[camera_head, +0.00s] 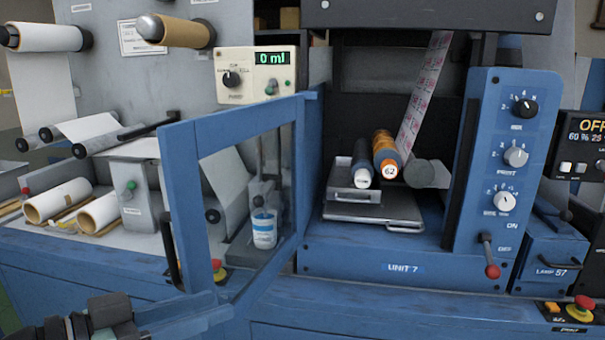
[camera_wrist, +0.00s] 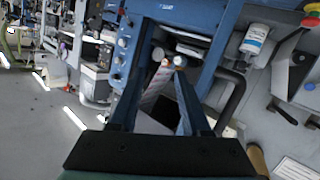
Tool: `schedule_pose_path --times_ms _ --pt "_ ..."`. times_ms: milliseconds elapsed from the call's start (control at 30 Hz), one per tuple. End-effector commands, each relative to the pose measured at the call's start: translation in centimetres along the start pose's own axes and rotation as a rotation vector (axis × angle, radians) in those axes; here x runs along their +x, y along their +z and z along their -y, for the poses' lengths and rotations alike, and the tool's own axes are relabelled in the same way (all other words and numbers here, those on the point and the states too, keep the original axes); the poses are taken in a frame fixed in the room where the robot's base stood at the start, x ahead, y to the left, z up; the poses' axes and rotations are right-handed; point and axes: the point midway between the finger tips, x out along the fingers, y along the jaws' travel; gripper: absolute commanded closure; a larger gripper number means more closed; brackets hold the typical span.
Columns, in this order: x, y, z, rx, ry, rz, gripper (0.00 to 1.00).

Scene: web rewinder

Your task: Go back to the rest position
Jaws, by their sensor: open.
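My gripper (camera_wrist: 159,78) is open in the wrist view, its two fingers apart with nothing held between them. Past the fingertips, the blue press unit and its rollers show upside down, at a distance. In the head view, part of my arm and gripper shows at the lower left, in front of the blue frame door; its fingertips are hard to make out there. The rest position itself is not marked in either view.
The blue frame door (camera_head: 182,205) stands swung open towards me, close to my arm. A white bottle (camera_head: 264,230) stands behind it. Unit 7 (camera_head: 350,262) holds rollers (camera_head: 386,155) above a metal tray (camera_head: 375,214). A red emergency button (camera_head: 580,308) is at lower right. Grey floor (camera_wrist: 35,125) is open.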

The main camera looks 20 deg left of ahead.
Motion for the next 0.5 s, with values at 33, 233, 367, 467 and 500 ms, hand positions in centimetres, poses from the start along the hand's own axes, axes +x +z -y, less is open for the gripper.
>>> schedule_pose_path --times_ms 33,233,367,467,500 --pt "3.0 0.1 -0.9 -0.009 -0.019 0.028 0.53" --pt "12.8 0.0 -4.8 -0.010 -0.191 0.072 0.53" --pt "16.7 -1.1 -8.7 0.033 -0.286 0.030 0.53" --pt "18.3 -2.1 -11.7 0.069 -0.335 -0.024 0.53" --pt "18.7 -2.6 -12.9 0.083 -0.349 -0.048 0.53"
